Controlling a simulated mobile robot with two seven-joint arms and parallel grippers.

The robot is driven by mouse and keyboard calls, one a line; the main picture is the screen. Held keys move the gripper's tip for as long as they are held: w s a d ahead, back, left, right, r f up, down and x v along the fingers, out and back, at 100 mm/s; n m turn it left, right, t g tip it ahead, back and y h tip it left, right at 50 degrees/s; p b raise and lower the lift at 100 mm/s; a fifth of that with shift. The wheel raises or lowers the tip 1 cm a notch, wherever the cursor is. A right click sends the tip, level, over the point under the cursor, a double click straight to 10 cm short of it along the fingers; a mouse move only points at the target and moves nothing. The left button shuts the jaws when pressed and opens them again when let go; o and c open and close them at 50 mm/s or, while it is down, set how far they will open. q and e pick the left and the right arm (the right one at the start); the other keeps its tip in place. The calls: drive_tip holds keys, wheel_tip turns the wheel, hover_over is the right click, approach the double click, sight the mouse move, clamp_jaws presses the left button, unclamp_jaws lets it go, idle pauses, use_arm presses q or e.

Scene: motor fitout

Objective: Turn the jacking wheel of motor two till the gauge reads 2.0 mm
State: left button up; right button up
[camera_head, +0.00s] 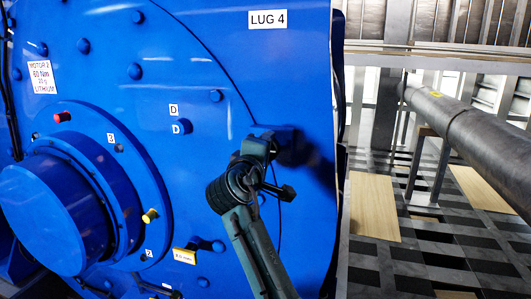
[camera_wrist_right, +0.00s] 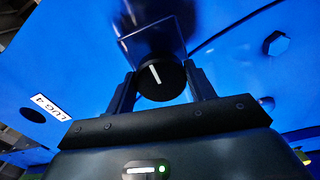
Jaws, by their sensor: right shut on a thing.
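Motor two (camera_head: 215,60) is a large blue round-faced body filling the left and middle of the head view, with a "MOTOR 2" label (camera_head: 43,77). The jacking wheel (camera_wrist_right: 162,80) is a dark round knob with a white line on its face, in front of a blue bracket. My right gripper (camera_wrist_right: 160,88) has a finger on each side of the wheel and is shut on it. In the head view my right arm reaches up to the dark bracket (camera_head: 297,146) under "LUG 4" and hides the wheel. A small yellow-edged readout (camera_head: 184,256) sits low on the motor; its figure is too small to read surely.
Several bolt heads stud the face.

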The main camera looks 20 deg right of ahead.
drive_tip(key=o, duration=1)
use_arm(q)
drive_tip(key=b, duration=0.1)
drive_tip(key=d+b, duration=0.1)
drive_tip(key=shift+w+f+h+b, duration=0.15)
drive_tip(key=shift+f+h+b, duration=0.05)
drive_tip(key=shift+h+b, duration=0.15)
use_arm(e)
drive_tip(key=v, duration=1.3)
drive_tip(key=shift+s+a, duration=0.1)
drive_tip(key=shift+s, duration=0.05)
